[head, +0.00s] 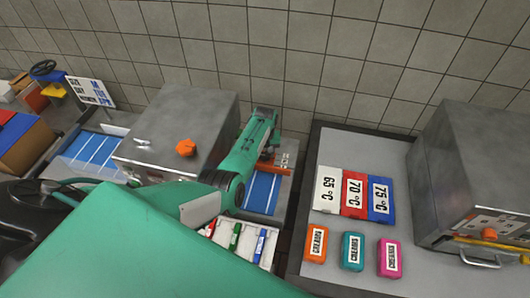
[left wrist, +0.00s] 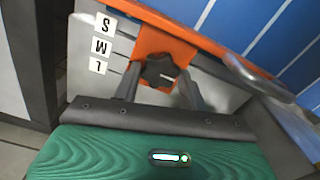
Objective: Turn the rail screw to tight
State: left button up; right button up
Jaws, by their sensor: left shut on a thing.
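The rail screw (left wrist: 158,70) is a dark star-shaped knob on an orange rail bracket (left wrist: 165,45) in the left wrist view. My left gripper (left wrist: 160,82) has a finger on each side of the knob and is shut on it. White labels S, M and L (left wrist: 102,47) stand in a column left of the bracket. In the head view my left gripper (head: 268,158) is at the orange rail (head: 286,161), beside the blue striped belt (head: 262,190). The knob is hidden there. My right gripper is not in view.
A steel box with an orange knob (head: 186,147) stands left of my left arm. Red, green and blue markers (head: 235,236) lie in a white tray below. Temperature cards (head: 354,195) and coloured blocks (head: 352,251) lie on the right counter. A steel machine (head: 475,170) stands far right.

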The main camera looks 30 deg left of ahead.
aim_at(265, 155)
pick_arm(q)
jog(key=o, duration=1)
jog(key=shift+c, duration=0.2)
jog(key=shift+r, duration=0.15)
jog(key=shift+r+b, duration=0.3)
jog(key=shift+r, duration=0.35)
notch_tip(265, 155, up, 12)
jog(key=b, duration=0.3)
jog(key=shift+r, duration=0.15)
